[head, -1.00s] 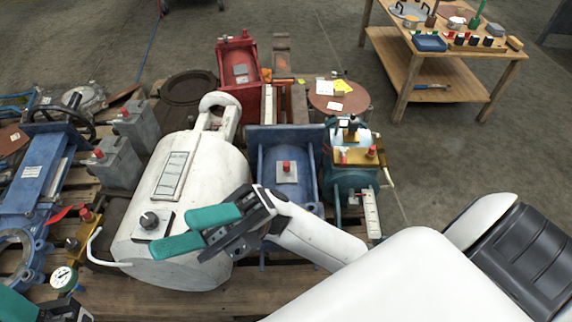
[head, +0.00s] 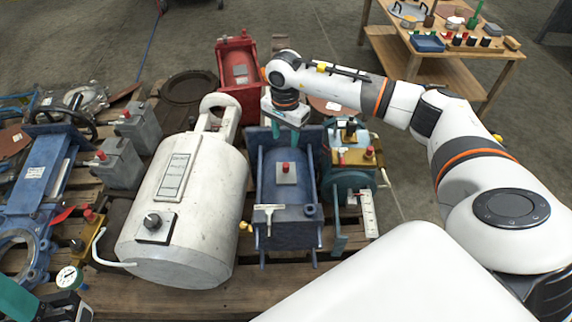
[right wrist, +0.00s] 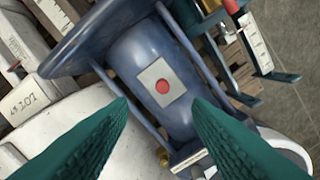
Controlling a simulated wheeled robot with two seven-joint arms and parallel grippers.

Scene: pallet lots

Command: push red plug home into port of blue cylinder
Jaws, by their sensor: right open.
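The blue cylinder (head: 287,205) lies on the pallet between flanged ends. On its top is a square grey plate (head: 291,179) with the red plug (head: 286,167) standing up from it. In the right wrist view the plug (right wrist: 162,87) shows as a red disc at the middle of the plate (right wrist: 151,76). My right gripper (head: 286,138) points down above the far part of the cylinder, its teal fingers open and empty. In the right wrist view the fingers are spread to either side of the plug, apart from it. My left gripper (head: 14,300) shows only partly at the lower left corner.
A teal and brass machine (head: 350,180) is close at right. Other red plugs sit on grey blocks (head: 118,162) at left. A wooden bench (head: 470,70) stands at the back right.

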